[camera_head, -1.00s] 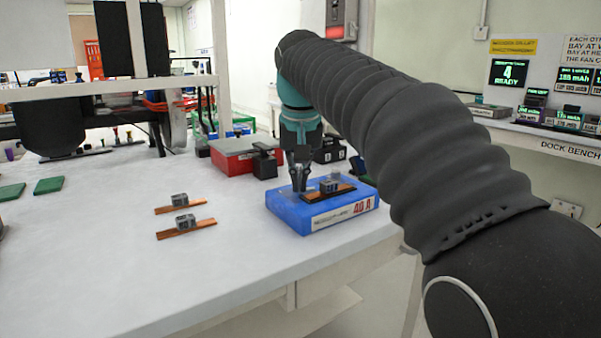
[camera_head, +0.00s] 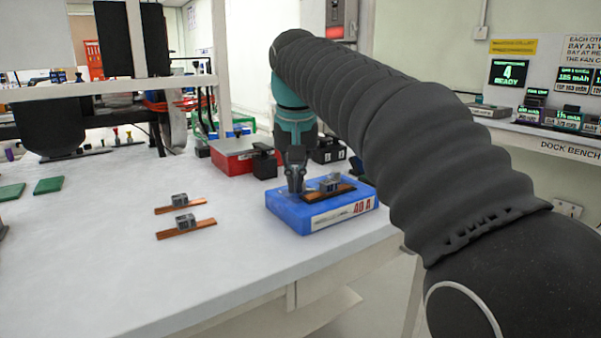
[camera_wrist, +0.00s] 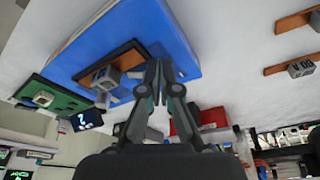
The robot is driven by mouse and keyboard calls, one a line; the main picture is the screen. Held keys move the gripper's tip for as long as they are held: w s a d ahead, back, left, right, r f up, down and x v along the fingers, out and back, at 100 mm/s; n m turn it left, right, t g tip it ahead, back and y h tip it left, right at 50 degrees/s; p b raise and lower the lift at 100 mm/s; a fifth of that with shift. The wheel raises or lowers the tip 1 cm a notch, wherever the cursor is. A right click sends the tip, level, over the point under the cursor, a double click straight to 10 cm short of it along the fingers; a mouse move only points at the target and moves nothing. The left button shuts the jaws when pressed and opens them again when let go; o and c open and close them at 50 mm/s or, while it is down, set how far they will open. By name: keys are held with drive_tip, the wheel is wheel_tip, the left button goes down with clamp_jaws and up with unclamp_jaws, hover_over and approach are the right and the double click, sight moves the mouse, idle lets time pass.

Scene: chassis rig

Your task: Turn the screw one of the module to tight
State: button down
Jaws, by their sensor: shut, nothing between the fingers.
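The module is a grey block (camera_head: 330,184) on a dark and copper-coloured strip. It lies on top of a blue box (camera_head: 340,211) labelled 40 A near the table's right edge. In the wrist view the grey block (camera_wrist: 106,77) sits on its strip, left of my fingers. My gripper (camera_head: 296,189) points down over the left part of the blue box, beside the module. In the wrist view my gripper (camera_wrist: 158,66) is shut with its fingertips together and empty, against the blue box behind. I cannot make out screw one, nor whether the fingertips touch anything.
Two more grey blocks on copper strips (camera_head: 186,225) lie on the white table to the left. A red box (camera_head: 235,156) and black parts (camera_head: 264,164) stand behind the blue box. Green plates (camera_head: 48,185) lie far left. The table's front middle is clear.

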drive_tip(key=shift+w+v, duration=0.25)
drive_tip(key=shift+v, duration=0.7)
drive_tip(key=shift+w+v, duration=0.2)
drive_tip(key=shift+v, duration=0.8)
drive_tip(key=shift+w+v, duration=0.25)
drive_tip(key=shift+v, duration=0.7)
drive_tip(key=shift+r, duration=0.2)
drive_tip(key=shift+a, duration=0.15)
